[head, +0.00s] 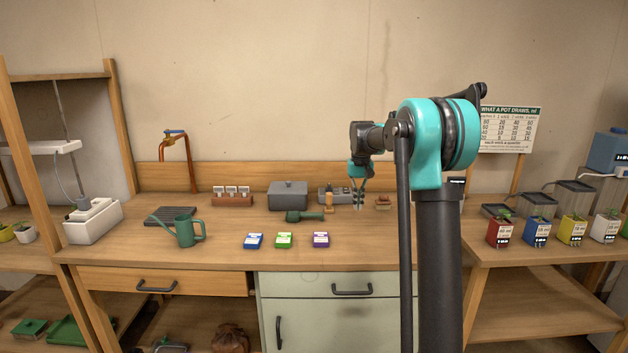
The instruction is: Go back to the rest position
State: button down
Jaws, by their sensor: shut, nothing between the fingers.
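My gripper (359,203) points down over the back right part of the wooden bench top (300,255). Its fingers look small at this distance and are shut with nothing held. A grey device (331,195) and small items are close around the fingertips in the picture. I cannot tell whether the fingers touch any of them. My arm's upright part and turquoise joint cover the right end of the bench.
A green watering can (187,232) stands at the left. Blue (254,241), green (284,240) and purple (320,240) packets lie near the front. A grey lidded box (288,195) and a green tool (304,216) are behind them. Several coloured pots stand on the right shelf.

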jog(key=s+d+f+t, duration=0.1)
jog(key=s+f, duration=0.5)
jog(key=s, duration=0.7)
jog(key=s+d+f+t, duration=0.1)
jog(key=s+f, duration=0.5)
jog(key=s, duration=0.7)
jog(key=s+d+f+t, duration=0.1)
jog(key=s+f, duration=0.5)
jog(key=s, duration=0.7)
jog(key=shift+d+t, duration=0.35)
jog(key=shift+t, duration=0.15)
jog(key=shift+s+a+r, duration=0.1)
